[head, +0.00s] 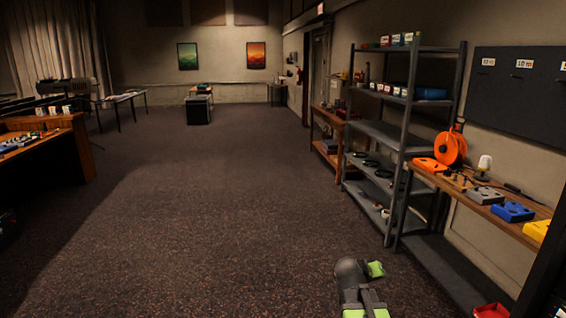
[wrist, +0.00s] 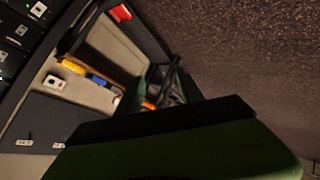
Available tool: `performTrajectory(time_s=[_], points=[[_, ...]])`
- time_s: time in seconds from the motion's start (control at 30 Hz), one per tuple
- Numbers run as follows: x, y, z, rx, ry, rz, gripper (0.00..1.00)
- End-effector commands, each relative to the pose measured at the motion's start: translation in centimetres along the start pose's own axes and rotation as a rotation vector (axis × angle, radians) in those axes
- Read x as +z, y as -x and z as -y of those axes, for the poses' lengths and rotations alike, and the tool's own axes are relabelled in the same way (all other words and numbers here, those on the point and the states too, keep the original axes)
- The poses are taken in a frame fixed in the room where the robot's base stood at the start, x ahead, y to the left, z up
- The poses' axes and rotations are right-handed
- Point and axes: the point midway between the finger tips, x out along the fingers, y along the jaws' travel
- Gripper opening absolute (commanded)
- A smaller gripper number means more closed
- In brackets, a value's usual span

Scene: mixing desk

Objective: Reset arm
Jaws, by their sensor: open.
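My arm (head: 360,288), grey with bright green parts, shows at the bottom of the head view, above the dark carpet and to the left of the shelving. In the wrist view my gripper (wrist: 165,112) fills the lower middle as dark green and black parts. It is open, and nothing shows held in it. The wrist view is tilted, with the shelf and workbench side at the left and the carpet at the upper right. The fingertips are hard to make out in the head view.
A grey metal shelf (head: 405,140) and a wooden workbench (head: 478,204) with an orange cable reel (head: 450,149) and coloured boxes line the right wall. A red bin (head: 491,311) is low at the bottom right. A wooden desk (head: 60,150) stands left. The carpet (head: 220,210) between is clear.

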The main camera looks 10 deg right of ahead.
Motion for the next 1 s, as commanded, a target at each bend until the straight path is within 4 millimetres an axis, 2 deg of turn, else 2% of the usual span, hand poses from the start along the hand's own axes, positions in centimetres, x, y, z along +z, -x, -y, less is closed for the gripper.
performTrajectory(time_s=[0.03, 0.13, 0.2, 0.3, 0.4, 0.47, 0.7, 0.8, 1.0], points=[[1.0, 2.1, 3.7, -0.081, 0.004, 0.05, 0.44], [4.6, 5.9, 10.4, -0.257, 0.016, 0.198, 0.44], [7.7, 8.4, 13.7, -0.376, 0.026, 0.318, 0.44], [11.6, 11.5, 16.2, -0.529, 0.045, 0.483, 0.44], [13.6, 13.8, 17.4, -0.622, 0.079, 0.582, 0.44], [14.3, 14.3, 17.4, -0.644, 0.102, 0.613, 0.44], [14.5, 14.3, 17.2, -0.644, 0.12, 0.619, 0.44], [14.5, 14.3, 17.2, -0.643, 0.12, 0.618, 0.36], [14.4, 14.3, 17.2, -0.642, 0.119, 0.617, 0.36]])
